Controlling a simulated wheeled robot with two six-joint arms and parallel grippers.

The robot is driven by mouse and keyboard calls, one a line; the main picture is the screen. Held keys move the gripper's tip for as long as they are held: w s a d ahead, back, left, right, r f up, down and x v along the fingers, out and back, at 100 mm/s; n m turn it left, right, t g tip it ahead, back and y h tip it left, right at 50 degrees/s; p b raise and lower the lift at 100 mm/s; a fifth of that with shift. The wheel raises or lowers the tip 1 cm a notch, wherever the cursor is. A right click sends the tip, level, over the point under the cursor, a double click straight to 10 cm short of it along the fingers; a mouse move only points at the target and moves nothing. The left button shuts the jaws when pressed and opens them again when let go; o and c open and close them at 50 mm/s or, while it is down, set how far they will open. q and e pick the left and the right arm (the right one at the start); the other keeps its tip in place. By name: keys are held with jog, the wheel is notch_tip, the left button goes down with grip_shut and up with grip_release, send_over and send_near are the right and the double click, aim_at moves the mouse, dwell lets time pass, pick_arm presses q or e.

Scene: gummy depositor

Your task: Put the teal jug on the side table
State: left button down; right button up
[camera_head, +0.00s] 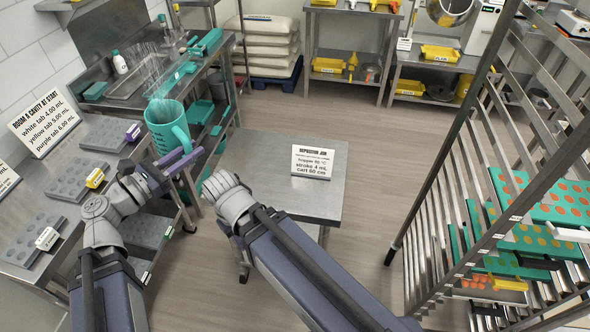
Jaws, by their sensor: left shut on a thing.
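The teal jug (166,130) is at the left, with its handle toward the right. My left gripper (180,160) has its purple fingers shut on the jug at its handle side. The jug looks upright and overlaps the edge of the left workbench; I cannot tell whether its base touches anything. The side table (245,160) is a steel-topped table in the middle, to the right of the jug. My right arm's wrist shows over the table's near left corner, but its fingers are hidden.
A tall tray rack (450,200) stands at the right.

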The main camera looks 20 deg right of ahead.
pick_arm(q)
jog(key=w+d+f+g+b, duration=0.2)
jog(key=w+d+f+b, duration=0.3)
jog(key=d+f+b, duration=0.45)
jog(key=g+h+b, duration=0.1)
jog(key=b, duration=1.4)
send_over(266, 201)
notch_tip(266, 201, down, 16)
jog(key=shift+f, duration=0.15)
notch_tip(266, 201, down, 4)
jog(key=b, duration=0.3)
jog(key=shift+b, duration=0.4)
jog(key=shift+r, duration=0.2)
jog(key=shift+f, duration=0.15)
jog(key=c, duration=0.8)
grip_release()
jog(key=shift+o, duration=0.2)
